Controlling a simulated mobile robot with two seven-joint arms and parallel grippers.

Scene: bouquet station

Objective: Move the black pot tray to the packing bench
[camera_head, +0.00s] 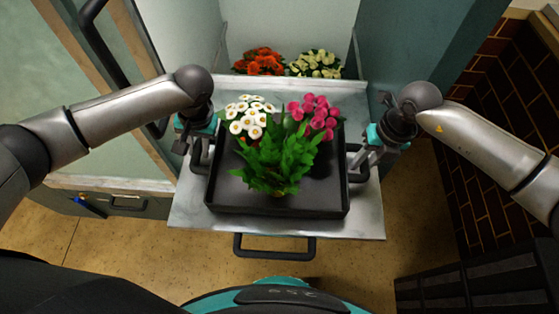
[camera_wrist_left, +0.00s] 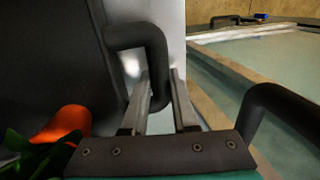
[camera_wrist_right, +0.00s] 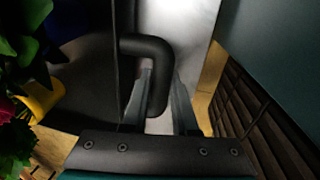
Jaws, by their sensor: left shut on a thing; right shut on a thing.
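The black pot tray (camera_head: 280,210) sits on or just over a pulled-out grey metal shelf (camera_head: 205,222) in the head view; I cannot tell whether it touches. It carries white daisies (camera_head: 250,117), pink flowers (camera_head: 313,115) and a green leafy plant (camera_head: 276,160). My left gripper (camera_head: 196,148) is shut on the tray's left handle, which shows in the left wrist view (camera_wrist_left: 155,62) between the fingers. My right gripper (camera_head: 366,155) is shut on the tray's right handle, which shows in the right wrist view (camera_wrist_right: 158,75). The packing bench is not identifiable in view.
Red-orange flowers (camera_head: 260,61) and cream flowers (camera_head: 317,63) stand in the cabinet behind the shelf. A glass door (camera_head: 100,90) stands open at the left. A dark handle (camera_head: 274,247) projects from the shelf front. A brick wall (camera_head: 497,130) is at the right.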

